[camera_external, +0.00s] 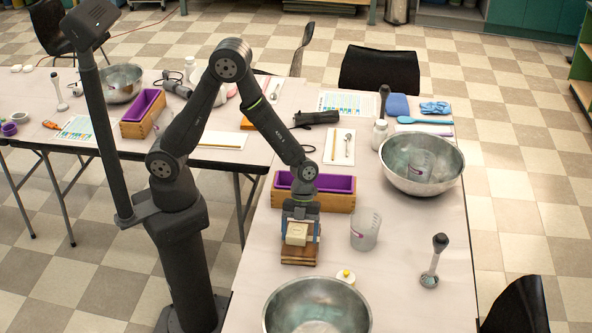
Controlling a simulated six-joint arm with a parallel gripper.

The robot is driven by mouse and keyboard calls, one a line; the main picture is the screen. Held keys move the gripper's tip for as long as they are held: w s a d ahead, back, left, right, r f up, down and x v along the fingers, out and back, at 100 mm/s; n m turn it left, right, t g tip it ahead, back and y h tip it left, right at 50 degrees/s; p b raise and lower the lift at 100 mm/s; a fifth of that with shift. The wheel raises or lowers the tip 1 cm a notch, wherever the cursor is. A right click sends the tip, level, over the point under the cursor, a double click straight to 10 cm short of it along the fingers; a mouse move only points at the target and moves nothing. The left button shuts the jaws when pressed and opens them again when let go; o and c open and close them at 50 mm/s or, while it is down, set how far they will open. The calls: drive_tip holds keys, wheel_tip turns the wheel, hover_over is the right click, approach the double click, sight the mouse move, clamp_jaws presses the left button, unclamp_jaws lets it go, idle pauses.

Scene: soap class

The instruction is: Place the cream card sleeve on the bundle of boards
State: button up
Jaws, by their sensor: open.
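The cream card sleeve (297,234) is a small pale block at the near end of the table. It appears to rest on top of the bundle of boards (299,256), a brown wooden stack lying on the tabletop. My gripper (301,231) points down over the stack, with its fingers open on either side of the sleeve. The fingers partly hide the sleeve's sides. Whether either finger touches the sleeve is too small to tell.
A wooden box with purple lining (334,202) stands just behind my gripper. A clear beaker (365,229) stands close to its right. A steel bowl (276,316) is in front, with a small yellow-topped item (346,276) between. Another large bowl (450,183) stands back right.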

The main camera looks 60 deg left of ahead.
drive_tip(key=v, duration=1.1)
drive_tip(key=shift+w+r, duration=0.15)
drive_tip(key=shift+r, duration=0.2)
drive_tip(key=shift+f, duration=0.15)
drive_tip(key=x, duration=1.2)
drive_tip(key=shift+a, duration=0.1)
drive_tip(key=shift+r, duration=1.35)
